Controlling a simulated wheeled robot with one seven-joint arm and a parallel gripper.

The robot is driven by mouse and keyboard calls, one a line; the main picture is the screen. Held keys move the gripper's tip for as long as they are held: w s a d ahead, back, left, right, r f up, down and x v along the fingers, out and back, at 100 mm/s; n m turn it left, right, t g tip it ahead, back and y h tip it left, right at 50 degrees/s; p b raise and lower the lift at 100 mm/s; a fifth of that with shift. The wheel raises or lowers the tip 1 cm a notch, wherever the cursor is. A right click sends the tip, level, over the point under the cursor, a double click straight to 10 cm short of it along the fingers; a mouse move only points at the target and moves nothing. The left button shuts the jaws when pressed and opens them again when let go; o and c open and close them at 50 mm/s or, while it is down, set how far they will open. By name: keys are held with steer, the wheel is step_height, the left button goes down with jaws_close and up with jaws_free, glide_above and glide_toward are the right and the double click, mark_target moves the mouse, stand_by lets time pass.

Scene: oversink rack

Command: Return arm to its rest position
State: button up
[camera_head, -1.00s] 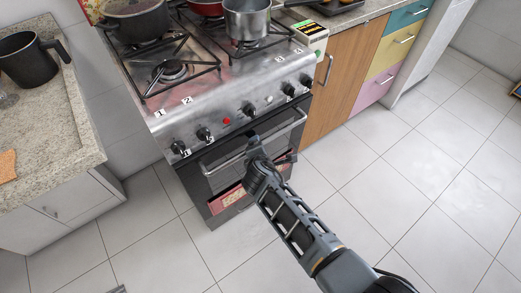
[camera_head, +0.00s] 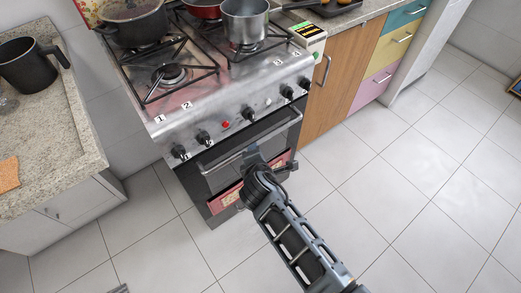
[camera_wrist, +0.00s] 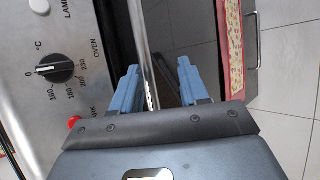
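My gripper (camera_head: 252,152) is in front of the stove (camera_head: 225,100), close to the oven door's handle (camera_head: 282,123). In the wrist view its two blue fingers (camera_wrist: 156,82) stand wide apart with nothing gripped. The metal oven handle (camera_wrist: 142,30) runs through the gap between them in the picture, nearer the left finger. I cannot tell whether they touch it. My arm reaches in from the lower right of the head view. The oven door (camera_head: 222,178) looks closed, partly hidden by my gripper.
Pots (camera_head: 137,20) stand on the hob. A granite counter (camera_head: 50,130) with a dark mug (camera_head: 30,65) is at left. A wooden cabinet (camera_head: 340,85) and coloured drawers (camera_head: 385,50) are at right. Tiled floor (camera_head: 420,190) is free at right.

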steer(key=shift+s+d+r, duration=0.1)
steer(key=shift+s+d, duration=0.15)
steer(key=shift+s, duration=0.65)
steer(key=shift+s, duration=0.15)
steer(key=s+d+m+y, duration=0.1)
steer(key=s+d+m, duration=0.25)
steer(key=s, duration=0.45)
steer(key=s+d+r+m, duration=0.15)
steer(key=s+m, duration=0.25)
steer(key=s, duration=0.4)
steer(key=s+d+m+y, duration=0.1)
steer(key=s+d+m, duration=0.2)
steer(key=s, duration=0.6)
steer(key=s+d+r+m+t, duration=0.1)
steer(key=s+d+r+m, duration=0.3)
steer(key=r, duration=0.4)
steer(key=s+d+r+m+t+h, duration=0.1)
steer(key=s+d+r+m, duration=0.3)
steer(key=s+r, duration=0.3)
steer(key=s+d+r+m+t+h, duration=0.1)
steer(key=s+d+r+m, duration=0.3)
steer(key=r, duration=0.5)
steer(key=shift+s+d+r+t, duration=0.25)
steer(key=shift+s+d+t, duration=0.25)
steer(key=shift+s+d, duration=0.55)
steer(key=shift+s+a, duration=0.2)
steer(key=shift+a, duration=0.05)
